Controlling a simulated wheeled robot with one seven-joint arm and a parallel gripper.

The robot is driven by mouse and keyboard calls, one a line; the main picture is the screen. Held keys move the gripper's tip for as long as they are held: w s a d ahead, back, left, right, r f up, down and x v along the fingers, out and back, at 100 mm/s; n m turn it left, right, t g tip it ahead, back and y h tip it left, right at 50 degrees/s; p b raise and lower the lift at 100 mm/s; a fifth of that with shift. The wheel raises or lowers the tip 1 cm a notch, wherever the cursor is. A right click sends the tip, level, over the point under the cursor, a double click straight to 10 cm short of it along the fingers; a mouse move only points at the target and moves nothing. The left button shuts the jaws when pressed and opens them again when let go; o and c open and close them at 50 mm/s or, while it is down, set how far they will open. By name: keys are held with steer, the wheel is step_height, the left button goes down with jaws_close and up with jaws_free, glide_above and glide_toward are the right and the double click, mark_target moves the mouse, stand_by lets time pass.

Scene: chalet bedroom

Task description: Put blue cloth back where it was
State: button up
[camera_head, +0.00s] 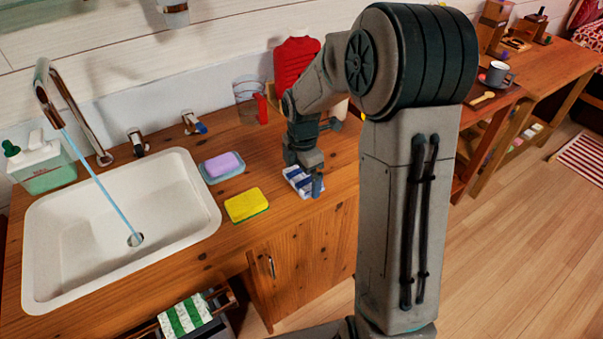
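A blue and white striped cloth (293,178) lies on the wooden counter, right of the yellow sponge. My gripper (308,187) points down at the cloth's right part and overlaps it in the picture. The gripper hides some of the cloth. I cannot tell whether the fingers are open or closed on it, or whether the cloth is touched.
The wooden counter (225,265) holds a white sink (60,225) with running water, a yellow sponge (246,204), a purple soap (223,165) on a dish, and a red bottle (295,62). A green-striped cloth (185,316) hangs below. A mug (498,73) stands farther right.

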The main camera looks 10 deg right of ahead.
mark_target(302, 176)
step_height(302, 176, up, 12)
steer(key=s+m+t, duration=0.2)
steer(key=s+m, duration=1.8)
steer(key=m, duration=0.1)
steer(key=shift+s+r+m+t+p, duration=0.2)
steer(key=shift+s+m+t+p, duration=0.05)
steer(key=shift+m+t+p, duration=0.2)
steer(key=shift+w, duration=0.1)
